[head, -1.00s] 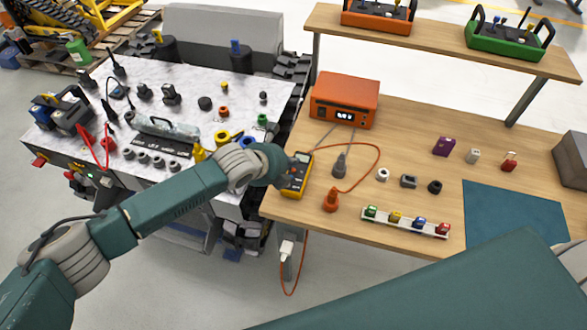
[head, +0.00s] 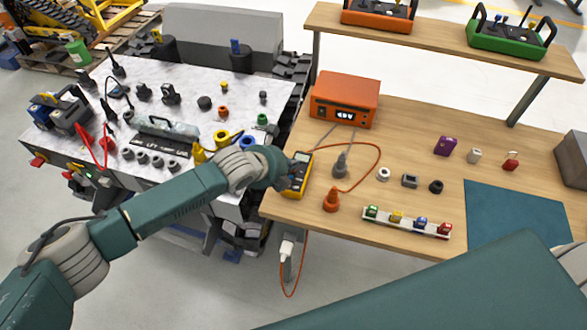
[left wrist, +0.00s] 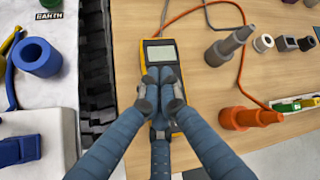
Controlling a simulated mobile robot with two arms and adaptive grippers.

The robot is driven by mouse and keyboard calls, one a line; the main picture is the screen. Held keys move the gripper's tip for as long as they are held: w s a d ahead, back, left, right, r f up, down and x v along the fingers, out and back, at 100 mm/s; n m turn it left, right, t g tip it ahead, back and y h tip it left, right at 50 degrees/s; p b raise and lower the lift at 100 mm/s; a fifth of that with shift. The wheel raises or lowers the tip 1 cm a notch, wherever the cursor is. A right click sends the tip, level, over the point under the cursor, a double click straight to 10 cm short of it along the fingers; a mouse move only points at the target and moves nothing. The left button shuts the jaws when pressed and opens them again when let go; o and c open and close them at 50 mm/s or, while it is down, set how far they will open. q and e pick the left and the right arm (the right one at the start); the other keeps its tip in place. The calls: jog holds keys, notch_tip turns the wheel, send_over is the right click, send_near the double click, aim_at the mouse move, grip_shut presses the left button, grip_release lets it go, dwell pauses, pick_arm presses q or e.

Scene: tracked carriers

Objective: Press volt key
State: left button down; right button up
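The yellow multimeter (head: 298,175) lies on the left edge of the wooden bench. In the left wrist view the multimeter (left wrist: 160,51) has a pale screen at its top. My left gripper (left wrist: 160,88) is over the meter's dark face, just below the screen, with its fingers drawn together and nothing seen between them. The fingers hide most of the key area, so I cannot pick out the volt key or tell whether a tip touches it. My right gripper is not in view.
An orange box with a lit display (head: 344,101) stands behind the meter. A marble-topped carrier (head: 180,90) is at left.

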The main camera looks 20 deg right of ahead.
pick_arm(q)
jog(key=shift+f, duration=0.15)
dwell(0.3)
jog(key=shift+r+p, duration=0.5)
jog(key=shift+r, duration=0.25)
notch_tip(320, 180, up, 5)
jog(key=p, duration=0.4)
dwell(0.5)
